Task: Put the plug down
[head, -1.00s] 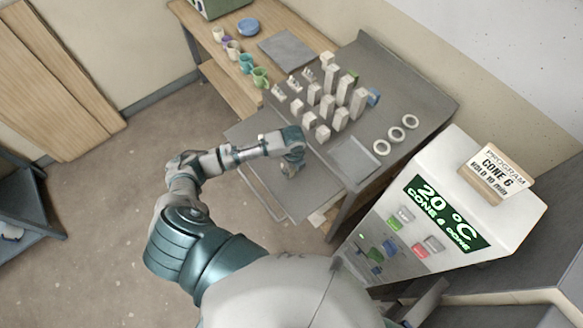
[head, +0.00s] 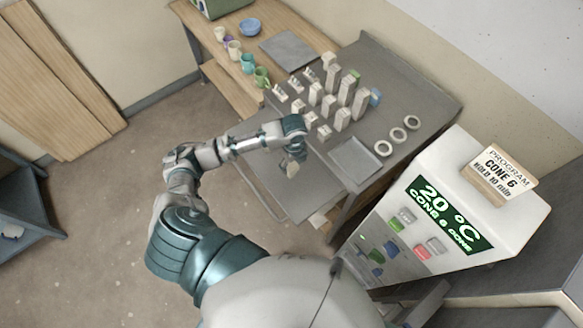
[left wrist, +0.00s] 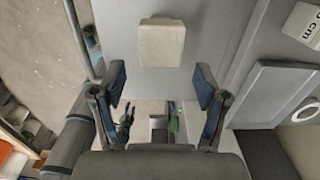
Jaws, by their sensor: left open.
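The plug, a small cream block, stands on a bare grey shelf surface (head: 265,178) at the near left side of the cart. In the head view the plug (head: 292,169) shows just below my left gripper (head: 295,153). In the left wrist view the plug (left wrist: 162,42) lies ahead of the two dark fingertips, centred between them with a gap on both sides. My left gripper (left wrist: 160,82) is open and empty, apart from the plug. My right gripper is not in view.
Several cream blocks and posts (head: 329,102) stand on the cart top (head: 415,92). White rings (head: 397,134) and a grey tray (head: 355,161) lie nearer. The kiln controller (head: 455,210) stands at right. Mugs (head: 262,77) line the wooden bench.

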